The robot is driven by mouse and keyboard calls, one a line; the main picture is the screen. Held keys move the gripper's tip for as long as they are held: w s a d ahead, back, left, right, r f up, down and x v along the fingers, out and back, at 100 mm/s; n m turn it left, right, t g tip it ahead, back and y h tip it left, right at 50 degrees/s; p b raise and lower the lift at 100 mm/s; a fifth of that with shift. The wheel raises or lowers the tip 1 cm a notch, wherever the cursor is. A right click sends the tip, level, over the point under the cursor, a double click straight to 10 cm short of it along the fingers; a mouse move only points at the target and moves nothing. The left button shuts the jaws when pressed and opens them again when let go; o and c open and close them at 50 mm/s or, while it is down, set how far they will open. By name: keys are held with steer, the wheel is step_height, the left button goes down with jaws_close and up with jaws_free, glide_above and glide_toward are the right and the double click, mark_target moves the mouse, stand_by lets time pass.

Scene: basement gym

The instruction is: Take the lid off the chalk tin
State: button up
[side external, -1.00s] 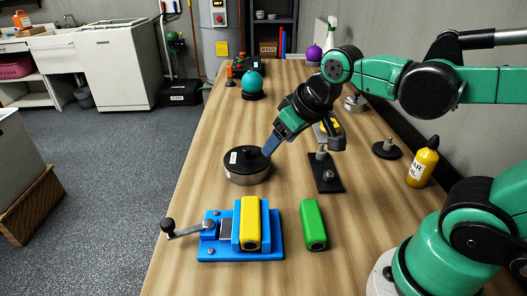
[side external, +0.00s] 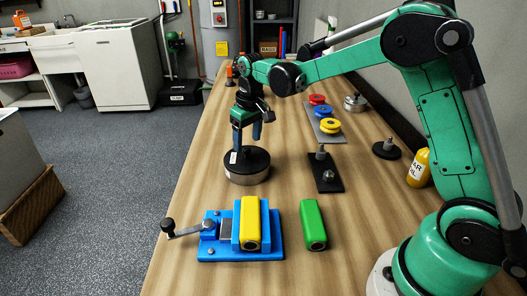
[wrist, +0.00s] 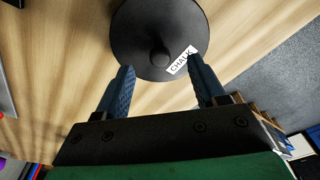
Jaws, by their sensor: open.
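The chalk tin (side external: 247,176) is a round metal tin standing on the wooden bench, with its black lid (side external: 259,160) on. In the wrist view the lid (wrist: 140,30) shows a round knob (wrist: 160,56) and a white label reading CHALK (wrist: 180,62). My gripper (side external: 247,146) points down just above the lid. In the wrist view its two blue fingers (wrist: 163,78) are open and apart, with the knob beyond and between their tips. Nothing is between the fingers. The side view does not clearly show the gap between fingers and lid.
In front of the tin are a blue crank device (side external: 270,250) with a yellow block (side external: 250,224) and a green block (side external: 313,225). To the right are a black plate with a post (side external: 326,180), a board with coloured discs (side external: 328,138) and a yellow bottle (side external: 417,167).

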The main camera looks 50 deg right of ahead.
mark_target(247, 154)
steer(key=shift+w+f, duration=0.15)
steer(key=shift+f, duration=1.2)
steer(key=shift+c, duration=0.3)
jaws_close()
steer(key=shift+r, duration=0.15)
